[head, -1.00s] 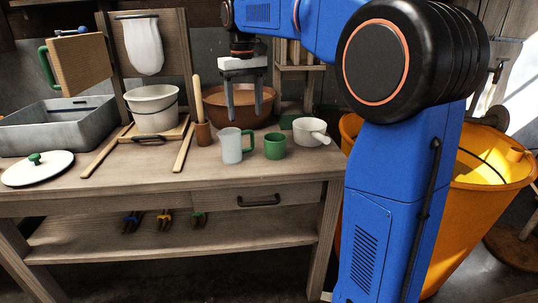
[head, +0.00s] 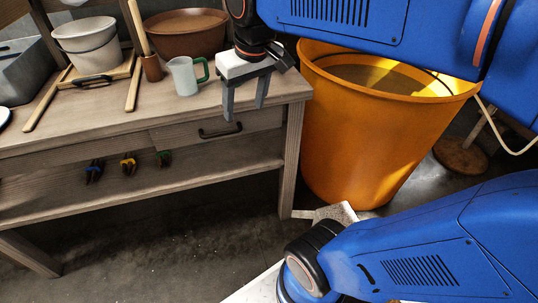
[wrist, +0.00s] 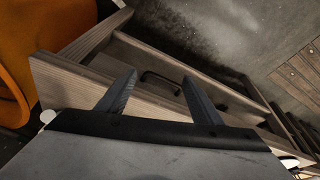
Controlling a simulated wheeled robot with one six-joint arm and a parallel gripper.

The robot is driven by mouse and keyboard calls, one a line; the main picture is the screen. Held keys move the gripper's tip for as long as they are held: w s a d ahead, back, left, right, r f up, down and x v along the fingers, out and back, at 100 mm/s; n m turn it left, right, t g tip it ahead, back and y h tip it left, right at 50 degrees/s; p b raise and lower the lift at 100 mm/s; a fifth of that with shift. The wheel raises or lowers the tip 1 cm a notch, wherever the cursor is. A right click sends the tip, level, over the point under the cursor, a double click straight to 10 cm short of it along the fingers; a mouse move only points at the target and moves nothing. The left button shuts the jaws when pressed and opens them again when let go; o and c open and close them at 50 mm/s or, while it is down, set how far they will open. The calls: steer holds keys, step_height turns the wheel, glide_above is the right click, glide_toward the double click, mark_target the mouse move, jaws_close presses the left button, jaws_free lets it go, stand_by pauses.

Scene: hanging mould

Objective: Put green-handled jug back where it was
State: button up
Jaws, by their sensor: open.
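The jug (head: 184,77) is pale and translucent with a green handle on its right side. It stands upright on the workbench top (head: 150,115), in front of the brown bowl (head: 186,35). My gripper (head: 244,112) is to the right of the jug and apart from it, at the bench's front right edge. It is open with nothing between its fingers. In the wrist view the fingers (wrist: 160,96) are spread over the bench front, and no jug can be made out there. The green cup and white pan cannot be seen in the head view.
A white bucket (head: 88,45) stands on a wooden stand left of the jug. A brown cup (head: 152,68) holding a wooden stick is close to the jug's left. A large orange tub (head: 370,130) stands right of the bench. A drawer handle (head: 220,131) sticks out below the top.

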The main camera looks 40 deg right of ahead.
steer(key=s+f+t, duration=0.1)
steer(key=s+f, duration=0.8)
steer(key=f, duration=0.1)
steer(key=shift+s+d+t, duration=0.15)
steer(key=shift+s+t, duration=0.15)
stand_by(0.7)
